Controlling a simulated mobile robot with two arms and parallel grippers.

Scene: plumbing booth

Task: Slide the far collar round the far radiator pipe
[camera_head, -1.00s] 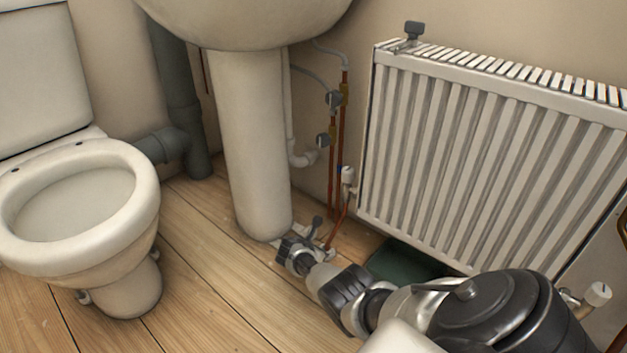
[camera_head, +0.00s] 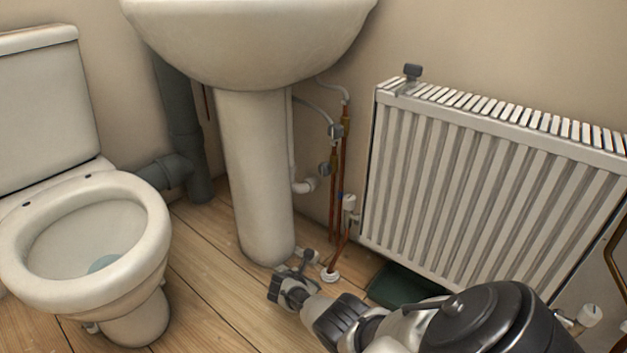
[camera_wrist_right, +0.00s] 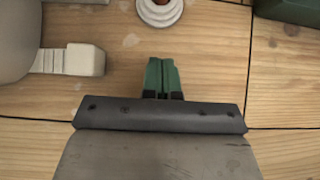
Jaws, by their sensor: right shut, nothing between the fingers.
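The far radiator pipe (camera_head: 340,248) is copper and runs from the white valve (camera_head: 349,203) at the radiator's left end down to the floor. The far collar (camera_head: 330,276) is a white ring at the pipe's foot, on the floorboards. In the right wrist view the collar (camera_wrist_right: 160,14) shows stepped rings around the copper pipe, cut by the top edge. My right gripper (camera_wrist_right: 162,62) has green fingers, shut and empty, apart from the collar and just short of it. In the head view the gripper (camera_head: 292,284) is low beside the collar, its fingertips unclear. My left gripper is out of view.
The basin pedestal (camera_head: 254,180) stands close left of the gripper. The radiator (camera_head: 480,190) is to the right, with a dark green object (camera_head: 397,286) on the floor below it. Copper supply pipes (camera_head: 333,180) rise behind. The toilet (camera_head: 95,240) is farther left.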

